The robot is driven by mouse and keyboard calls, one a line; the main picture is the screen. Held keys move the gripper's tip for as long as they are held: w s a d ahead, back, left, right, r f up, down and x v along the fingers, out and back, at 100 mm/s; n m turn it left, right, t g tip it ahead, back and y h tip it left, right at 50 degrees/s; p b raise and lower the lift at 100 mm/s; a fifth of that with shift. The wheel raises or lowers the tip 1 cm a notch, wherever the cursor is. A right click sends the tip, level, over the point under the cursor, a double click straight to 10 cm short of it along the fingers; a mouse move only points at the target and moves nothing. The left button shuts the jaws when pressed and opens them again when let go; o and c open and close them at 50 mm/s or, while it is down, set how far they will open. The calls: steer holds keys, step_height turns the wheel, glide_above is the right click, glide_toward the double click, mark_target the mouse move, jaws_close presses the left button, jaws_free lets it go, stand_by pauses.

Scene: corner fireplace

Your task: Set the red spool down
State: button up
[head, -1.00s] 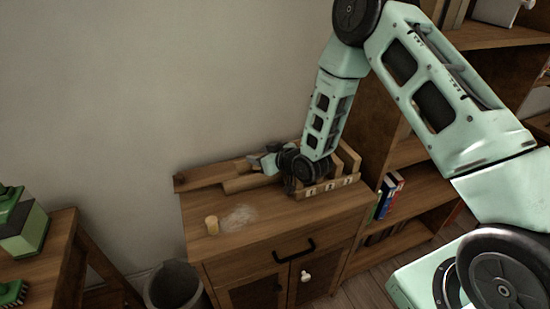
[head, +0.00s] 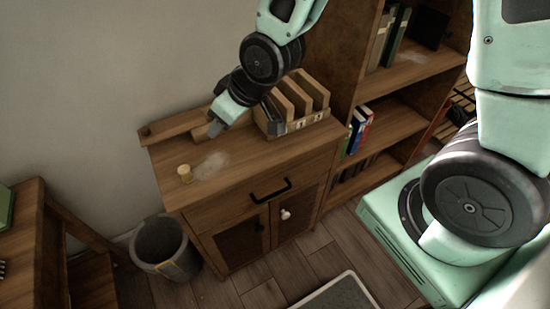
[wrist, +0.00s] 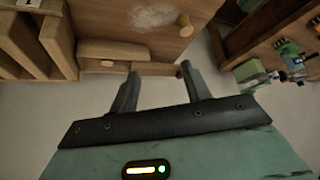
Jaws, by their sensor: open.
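My gripper (wrist: 161,74) is open, with nothing between its fingers in the wrist view. In the head view it hangs over the back of the wooden cabinet top (head: 240,165), close to the file organiser. No clearly red spool shows in either current view. A small dark brown piece (head: 145,131) sits at the left end of the rail along the back; I cannot tell whether it is the spool. A pale yellow cylinder (head: 185,174) stands upright near the cabinet's left front; it also shows in the wrist view (wrist: 185,25).
A wooden file organiser (head: 300,100) stands beside my gripper on the right. A bookshelf (head: 395,130) rises further right. A grey bin (head: 163,245) stands on the floor left of the cabinet. A whitish smudge marks the cabinet top; its front middle is clear.

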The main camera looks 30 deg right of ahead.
steer(key=s+r+g+h, duration=0.1)
steer(key=s+r+g, duration=0.1)
steer(key=s, duration=0.8)
steer(key=s+r+n+g+h, duration=0.1)
steer(key=s+r, duration=0.4)
steer(key=s, duration=0.5)
steer(key=shift+s+d+g+h, duration=0.3)
steer(key=shift+g+h, duration=0.2)
steer(key=shift+g, duration=0.7)
